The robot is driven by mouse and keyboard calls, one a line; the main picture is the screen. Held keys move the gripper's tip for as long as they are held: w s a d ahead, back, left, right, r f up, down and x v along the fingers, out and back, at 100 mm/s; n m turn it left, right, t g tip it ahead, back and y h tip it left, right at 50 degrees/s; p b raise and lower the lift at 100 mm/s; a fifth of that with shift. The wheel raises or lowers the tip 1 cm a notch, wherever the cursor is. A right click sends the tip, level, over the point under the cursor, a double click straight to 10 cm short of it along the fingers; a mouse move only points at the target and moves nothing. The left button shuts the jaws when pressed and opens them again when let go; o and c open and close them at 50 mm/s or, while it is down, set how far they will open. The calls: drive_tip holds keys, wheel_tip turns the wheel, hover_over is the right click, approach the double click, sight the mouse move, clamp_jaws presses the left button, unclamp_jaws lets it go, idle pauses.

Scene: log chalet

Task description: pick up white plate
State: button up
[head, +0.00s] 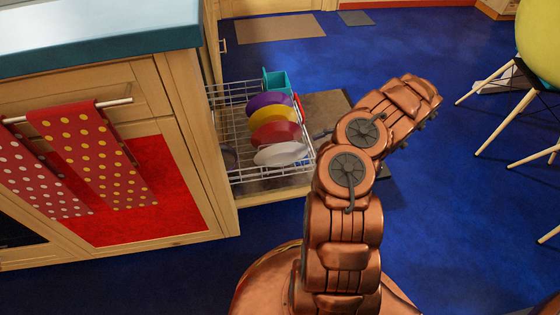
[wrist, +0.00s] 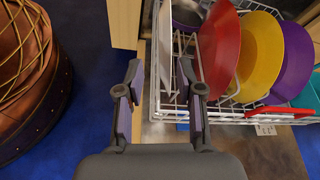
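The white plate (head: 280,154) stands tilted at the near end of a dish rack, in front of the red plate (head: 275,134). In the wrist view a thin white edge, apparently the white plate (wrist: 165,48), shows nearly edge-on, left of the red plate. My gripper (wrist: 161,88) is open and empty, its two dark fingers apart with the white edge just beyond and between them. I cannot tell whether a finger touches it. In the head view the gripper's fingers are hidden behind my arm.
The pulled-out wire rack (head: 236,120) also holds a yellow plate (head: 268,117), a purple plate (head: 262,102) and a teal container (head: 277,81). A wooden cabinet (head: 190,130) stands left of it. Blue floor (head: 440,210) lies open to the right, with chair legs (head: 492,80) beyond.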

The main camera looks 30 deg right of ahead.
sight(297, 151)
drive_tip(key=b+x, duration=0.1)
drive_tip(key=x, duration=0.2)
drive_tip(key=f+b+x, duration=0.1)
drive_tip(key=x, duration=0.2)
drive_tip(key=shift+w+a+f, duration=0.1)
drive_tip(key=shift+b+x, duration=1.55)
drive_tip(key=shift+x, duration=1.05)
drive_tip(key=shift+w, duration=0.1)
clamp_jaws()
